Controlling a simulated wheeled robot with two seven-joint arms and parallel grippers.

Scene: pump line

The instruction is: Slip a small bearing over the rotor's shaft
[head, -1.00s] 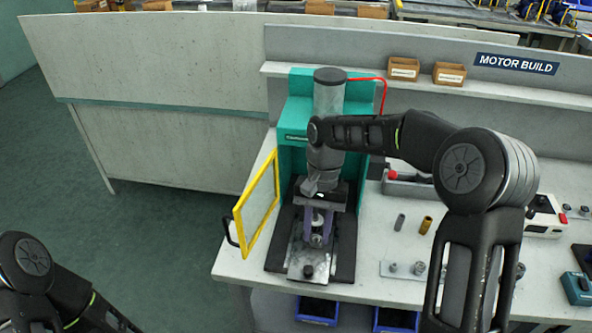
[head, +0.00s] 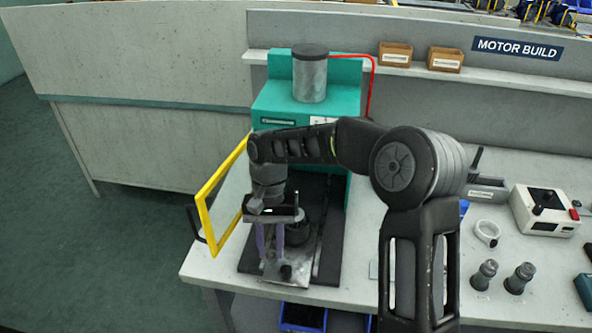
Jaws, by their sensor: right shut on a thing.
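The press (head: 300,100), teal with a grey cylinder on top, stands on the bench. A dark round part (head: 297,234), which looks like the rotor, stands on the press's base. A thin upright rod, which looks like its shaft (head: 296,198), shows above it, partly behind my arm. My right gripper (head: 271,252) points down just left of and in front of the dark part. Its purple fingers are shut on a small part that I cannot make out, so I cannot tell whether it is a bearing. Whether it touches the shaft is also unclear. My left gripper is out of view.
A yellow guard frame (head: 222,190) stands open left of the press. A metal plate with a black knob (head: 285,271) lies in front. Two grey stepped parts (head: 520,278), a pale ring (head: 488,232) and a control box (head: 545,210) are at right. My right arm hides the middle bench.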

